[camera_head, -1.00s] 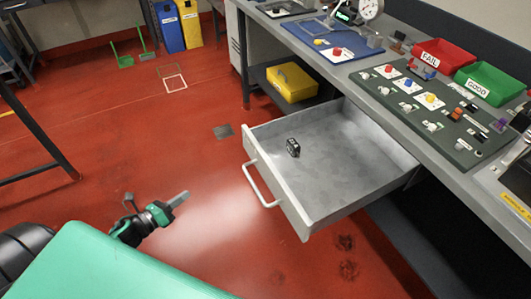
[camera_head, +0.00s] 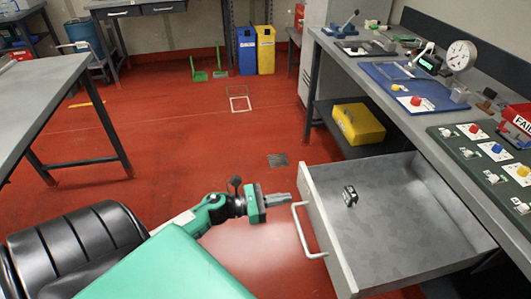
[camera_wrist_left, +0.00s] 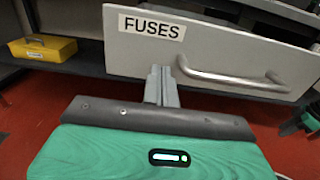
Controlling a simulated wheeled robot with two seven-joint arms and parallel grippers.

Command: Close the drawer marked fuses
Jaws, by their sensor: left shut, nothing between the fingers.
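The grey drawer (camera_head: 329,231) is pulled out from under the workbench, with a small black block (camera_head: 350,196) lying inside it. Its front panel (camera_wrist_left: 225,45) carries the label FUSES (camera_wrist_left: 151,26) in the left wrist view. A bar handle (camera_head: 301,230) is fixed on that front; it also shows in the left wrist view (camera_wrist_left: 232,79). My left gripper (camera_head: 284,199) is shut and empty, its fingertips (camera_wrist_left: 161,72) close to the drawer front beside the handle's left end. I cannot tell whether they touch it. My right gripper is not in view.
A yellow toolbox (camera_head: 360,124) stands on the shelf under the bench. The bench top holds a gauge (camera_head: 461,56), a blue mat (camera_head: 415,86) and a switch panel (camera_head: 495,160). Another table (camera_head: 45,100) stands at the left.

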